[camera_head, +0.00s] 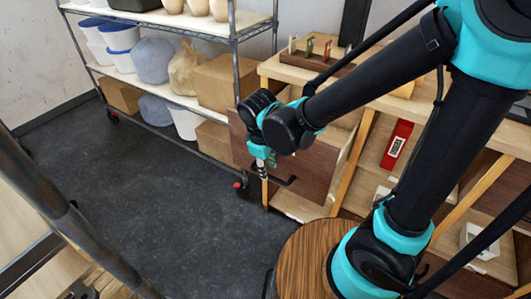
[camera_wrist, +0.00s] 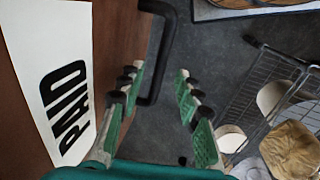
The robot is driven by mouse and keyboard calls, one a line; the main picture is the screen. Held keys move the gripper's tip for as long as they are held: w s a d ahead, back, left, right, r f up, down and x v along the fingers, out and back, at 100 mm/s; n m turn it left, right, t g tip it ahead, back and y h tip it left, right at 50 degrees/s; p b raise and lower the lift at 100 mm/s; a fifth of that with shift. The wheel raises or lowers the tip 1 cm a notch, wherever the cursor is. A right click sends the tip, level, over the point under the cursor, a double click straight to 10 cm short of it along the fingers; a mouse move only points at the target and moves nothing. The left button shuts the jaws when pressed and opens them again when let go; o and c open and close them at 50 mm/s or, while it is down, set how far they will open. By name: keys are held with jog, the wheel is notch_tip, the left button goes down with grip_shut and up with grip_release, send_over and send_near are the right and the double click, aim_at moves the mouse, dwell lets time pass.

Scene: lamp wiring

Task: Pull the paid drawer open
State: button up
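The paid drawer has a brown front (camera_head: 310,170), low at the left end of the wooden workbench. In the wrist view its front (camera_wrist: 115,40) carries a white label (camera_wrist: 50,70) reading PAID. A black bar handle (camera_wrist: 168,45) stands out from the front. My gripper (camera_wrist: 157,75) is open, with its green fingers apart. In the picture the lower part of the handle lies between the fingers, close to the left one; I cannot tell whether they touch. In the head view my gripper (camera_head: 262,172) points down beside the drawer front. How far the drawer stands out is unclear.
A wire shelf rack (camera_head: 235,60) with boxes, tubs and sacks stands behind left. A round wooden stool top (camera_head: 305,262) is at the front. Dark floor (camera_head: 150,190) left of the drawer is clear. A red tag (camera_head: 397,143) shows in the bench.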

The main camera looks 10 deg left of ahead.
notch_tip(320, 180, up, 9)
jog(key=s, duration=0.1)
jog(key=shift+s+a, duration=0.3)
jog(key=shift+s, duration=0.1)
dwell(0.4)
